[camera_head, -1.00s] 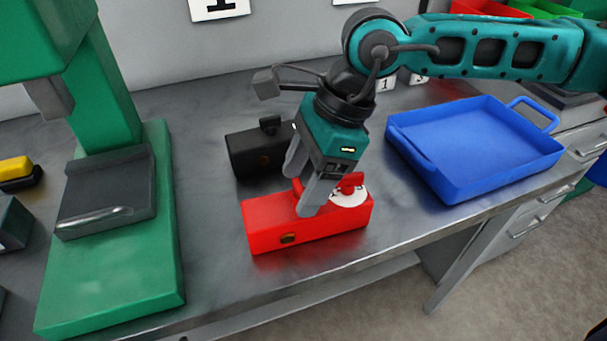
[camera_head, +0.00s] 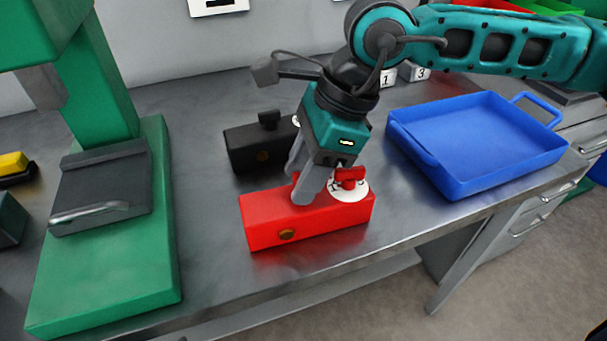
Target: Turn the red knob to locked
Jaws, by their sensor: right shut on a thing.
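A red box (camera_head: 315,222) lies on the grey metal bench, with a brass-coloured round spot on its front. At the right of its top is a red knob (camera_head: 349,177) on a white dial (camera_head: 350,194); the dial's marks are too small to read. My right gripper (camera_head: 299,187) points down over the box's top, left of the dial. Its fingers are shut on a raised red part of the box, mostly hidden between them. The fingers are apart from the red knob. My left gripper is not in view.
A black box (camera_head: 255,148) with its own black knob stands behind the red one. A blue tray (camera_head: 459,176) lies to the right. A green press (camera_head: 110,235) stands at the left. Bench space is clear between press and red box.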

